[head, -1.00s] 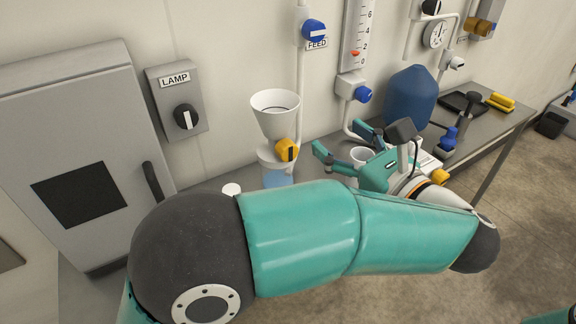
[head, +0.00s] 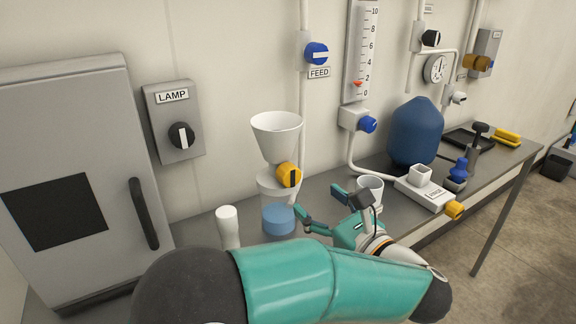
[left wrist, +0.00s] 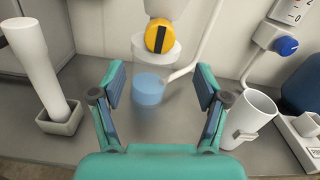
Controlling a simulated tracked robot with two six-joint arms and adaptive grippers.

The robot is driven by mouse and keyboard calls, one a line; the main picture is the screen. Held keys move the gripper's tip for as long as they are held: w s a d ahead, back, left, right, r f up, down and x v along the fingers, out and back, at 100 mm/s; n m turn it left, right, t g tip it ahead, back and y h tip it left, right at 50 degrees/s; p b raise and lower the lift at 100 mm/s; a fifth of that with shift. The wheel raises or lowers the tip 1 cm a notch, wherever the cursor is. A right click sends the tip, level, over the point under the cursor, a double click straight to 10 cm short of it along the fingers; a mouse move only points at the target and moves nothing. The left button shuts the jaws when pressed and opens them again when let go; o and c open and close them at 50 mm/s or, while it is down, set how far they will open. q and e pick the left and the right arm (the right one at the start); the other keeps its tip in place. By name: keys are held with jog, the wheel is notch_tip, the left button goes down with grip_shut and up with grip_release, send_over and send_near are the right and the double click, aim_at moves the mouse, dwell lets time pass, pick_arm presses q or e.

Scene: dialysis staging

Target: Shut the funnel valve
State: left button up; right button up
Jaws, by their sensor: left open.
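The funnel (head: 277,136) is a white cone on the wall, above a clear vessel holding blue liquid (head: 278,218). Its valve is a yellow knob (head: 289,175) with a dark bar, just under the cone. In the left wrist view the yellow knob (left wrist: 160,36) is at the top centre, its dark bar close to upright. My left gripper (head: 318,203) is open and empty, to the right of the vessel and below the knob, apart from both. In the left wrist view its fingers (left wrist: 163,88) stand wide apart below the knob. My right gripper is not in view.
A white pestle (head: 228,227) stands left of the vessel, and a white mug (head: 370,190) is close to my gripper. A white scale (head: 425,193), blue jug (head: 415,132) and blue FEED knob (head: 316,53) are to the right. A grey cabinet (head: 95,90) stands left.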

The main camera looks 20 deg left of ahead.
aim_at(293, 177)
pick_arm(q)
jog(key=p+x, duration=0.3)
jog(key=x, duration=0.1)
jog(key=p+x, duration=0.3)
jog(key=x, duration=0.2)
jog(key=shift+w+a+r+p, duration=0.2)
jog(key=shift+w+a+p, duration=0.05)
jog(key=shift+p, duration=0.1)
jog(key=shift+w+a+f+p, duration=0.2)
jog(key=shift+w+a+p, duration=0.25)
jog(key=shift+a, duration=0.15)
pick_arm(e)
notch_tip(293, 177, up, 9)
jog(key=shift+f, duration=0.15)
